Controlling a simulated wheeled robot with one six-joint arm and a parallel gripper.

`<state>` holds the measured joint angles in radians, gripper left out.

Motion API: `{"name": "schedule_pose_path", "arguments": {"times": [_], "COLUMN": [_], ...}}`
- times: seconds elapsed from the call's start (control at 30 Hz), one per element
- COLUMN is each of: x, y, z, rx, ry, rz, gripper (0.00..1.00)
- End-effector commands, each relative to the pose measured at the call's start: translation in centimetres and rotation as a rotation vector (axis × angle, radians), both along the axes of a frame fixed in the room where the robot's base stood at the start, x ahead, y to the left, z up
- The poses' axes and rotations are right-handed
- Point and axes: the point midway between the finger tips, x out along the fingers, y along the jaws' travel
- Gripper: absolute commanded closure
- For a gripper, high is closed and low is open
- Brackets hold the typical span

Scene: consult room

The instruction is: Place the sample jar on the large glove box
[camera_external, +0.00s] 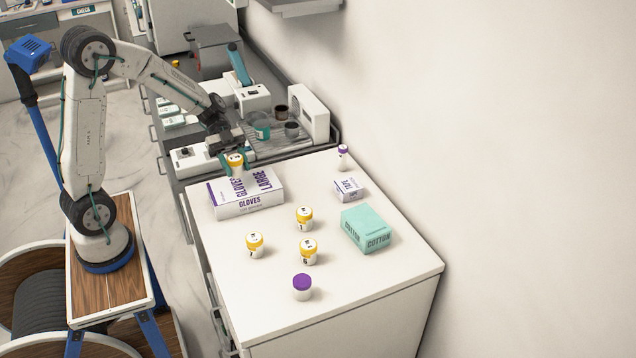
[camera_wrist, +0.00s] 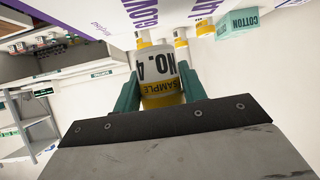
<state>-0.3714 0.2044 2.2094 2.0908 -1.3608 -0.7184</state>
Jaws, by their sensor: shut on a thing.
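The sample jar (camera_external: 235,170), white with a yellow lid, is held upright by my gripper (camera_external: 234,164) over the back part of the large glove box. In the wrist view the jar (camera_wrist: 158,68) reads "SAMPLE NO. 4", upside down, with my teal fingers (camera_wrist: 158,88) shut on its two sides. The large glove box (camera_external: 250,204) is white with purple lettering and lies flat on the counter's far left. Part of the glove box (camera_wrist: 115,15) shows at the top of the wrist view. I cannot tell whether the jar's base touches the box.
Three other yellow-lidded jars (camera_external: 305,218) and a purple-lidded jar (camera_external: 302,287) stand on the white counter (camera_external: 310,320). Lab equipment (camera_external: 295,125) stands behind.

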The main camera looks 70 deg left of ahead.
Motion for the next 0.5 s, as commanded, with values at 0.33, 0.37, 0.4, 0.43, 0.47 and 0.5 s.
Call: {"name": "schedule_pose_path", "arguments": {"times": [0.33,0.37,0.4,0.43,0.47,0.5], "x": [4.1,4.4,4.8,4.6,4.6,4.5], "y": [-0.3,-0.3,-0.3,-0.3,-0.3,-0.3], "z": [-0.4,-0.4,-0.6,-1.1,-1.6,-2.3], "rx": [0.0,0.0,0.0,0.0,0.0,-0.002], "ry": [0.0,0.0,0.0,0.003,0.004,0.005], "rz": [0.001,0.001,0.001,0.002,0.002,0.003], "gripper": [0.81,0.81,0.81,0.81,0.81,0.81]}}
